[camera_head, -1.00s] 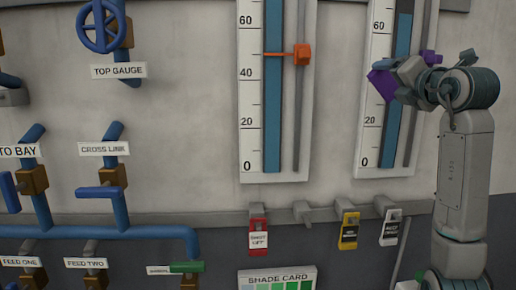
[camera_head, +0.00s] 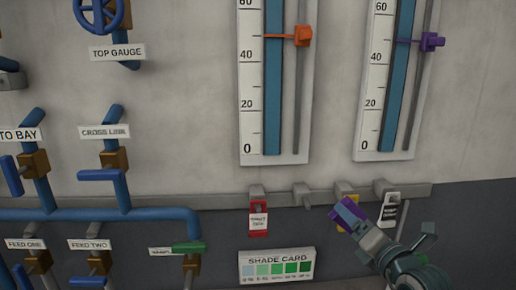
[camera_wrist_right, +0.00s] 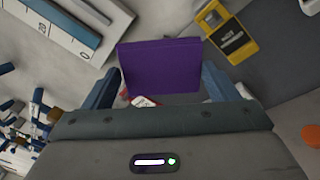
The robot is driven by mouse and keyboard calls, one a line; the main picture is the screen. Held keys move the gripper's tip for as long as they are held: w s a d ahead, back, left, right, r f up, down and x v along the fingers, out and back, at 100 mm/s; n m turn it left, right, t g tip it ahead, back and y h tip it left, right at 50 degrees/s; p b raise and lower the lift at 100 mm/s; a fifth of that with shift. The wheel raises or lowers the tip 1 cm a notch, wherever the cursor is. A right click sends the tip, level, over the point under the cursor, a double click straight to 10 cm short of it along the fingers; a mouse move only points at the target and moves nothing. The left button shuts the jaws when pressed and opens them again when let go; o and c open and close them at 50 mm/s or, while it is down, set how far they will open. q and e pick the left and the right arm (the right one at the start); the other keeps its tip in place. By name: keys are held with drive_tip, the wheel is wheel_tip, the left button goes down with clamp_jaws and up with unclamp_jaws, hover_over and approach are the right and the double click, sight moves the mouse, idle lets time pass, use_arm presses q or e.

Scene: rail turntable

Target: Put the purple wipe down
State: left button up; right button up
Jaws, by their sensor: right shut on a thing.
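The purple wipe (camera_head: 346,214) is a flat purple piece at the tip of my right gripper (camera_head: 358,222). In the right wrist view the wipe (camera_wrist_right: 160,66) stands between the two blue-grey fingers of the gripper (camera_wrist_right: 165,85), which is shut on it. In the head view the wipe is in front of the lower rail, overlapping the yellow tag (camera_head: 346,198). My left gripper is not in view.
Two gauges with an orange pointer (camera_head: 302,36) and a purple pointer (camera_head: 432,42) are on the wall. A rail (camera_head: 225,198) carries a red tag (camera_head: 258,218) and a white-and-black tag (camera_head: 390,208). A shade card (camera_head: 277,265) is below. Blue pipes (camera_head: 120,214) run at left.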

drive_tip(key=s+a+f, duration=0.1)
drive_tip(key=s+f, duration=0.4)
drive_tip(key=s, duration=0.3)
wheel_tip(320, 180, down, 12)
drive_tip(key=w+b, duration=0.1)
drive_tip(key=b, duration=1.1)
drive_tip(key=shift+a+f+b, duration=0.15)
drive_tip(key=shift+b, duration=0.25)
